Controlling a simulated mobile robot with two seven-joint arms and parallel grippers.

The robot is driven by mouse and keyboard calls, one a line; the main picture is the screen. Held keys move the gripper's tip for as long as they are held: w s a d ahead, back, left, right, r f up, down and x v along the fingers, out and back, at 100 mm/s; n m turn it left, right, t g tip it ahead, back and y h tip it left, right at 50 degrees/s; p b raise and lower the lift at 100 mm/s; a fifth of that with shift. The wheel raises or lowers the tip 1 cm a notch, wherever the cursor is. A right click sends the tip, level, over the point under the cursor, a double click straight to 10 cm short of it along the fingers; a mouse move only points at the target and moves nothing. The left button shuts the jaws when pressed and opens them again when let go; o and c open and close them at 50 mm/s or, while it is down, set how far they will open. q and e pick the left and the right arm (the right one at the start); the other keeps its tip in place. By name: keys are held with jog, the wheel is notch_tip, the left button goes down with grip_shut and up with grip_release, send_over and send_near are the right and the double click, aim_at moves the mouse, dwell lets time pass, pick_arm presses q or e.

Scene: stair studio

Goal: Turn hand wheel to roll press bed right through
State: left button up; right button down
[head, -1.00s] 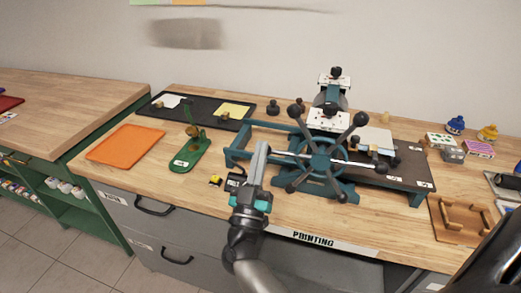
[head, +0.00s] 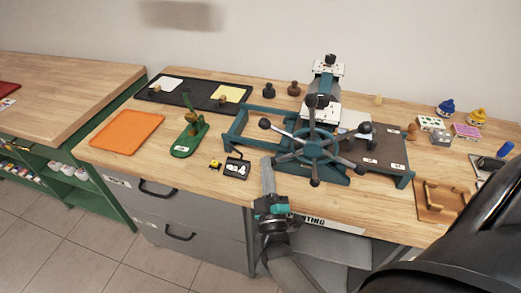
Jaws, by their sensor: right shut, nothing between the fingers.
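The teal hand wheel (head: 312,143) stands upright on the front of the printing press, with several spokes ending in dark knobs. The press bed (head: 378,152) is a dark flat plate, showing to the right of the wheel. The teal frame (head: 242,127) is open and empty on the left side. The roller area is partly hidden behind the wheel. My right gripper (head: 267,163) is shut and empty, pointing up just left of the wheel near its lower-left spoke. I cannot tell whether it touches the spoke. My left gripper is not in view.
A green stand tool (head: 190,138), an orange sheet (head: 127,132) and a black tray (head: 200,95) lie left of the press. A small black tray (head: 237,167) lies close to my gripper. A wooden holder (head: 440,203) and small bottles (head: 477,116) are at right.

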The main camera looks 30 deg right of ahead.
jog(key=s+d+f+n+y+p, duration=0.1)
jog(key=n, duration=0.1)
jog(key=s+d+f+n+y+p, duration=0.1)
jog(key=n, duration=0.1)
jog(key=s+d+f+n+g+y+p, duration=0.1)
jog(key=n+p, duration=0.1)
jog(key=shift+s+f, duration=0.2)
jog(key=shift+f, duration=0.05)
jog(key=shift+s+d+f+n+g+y+p, duration=0.3)
jog(key=shift+s+d+n+p, duration=0.2)
jog(key=shift+n, duration=0.15)
jog(key=shift+s+d+f+n+g+y+p, duration=0.2)
jog(key=shift+s+d+f+n+g+p, duration=0.2)
jog(key=shift+n, duration=0.25)
jog(key=shift+r, duration=0.1)
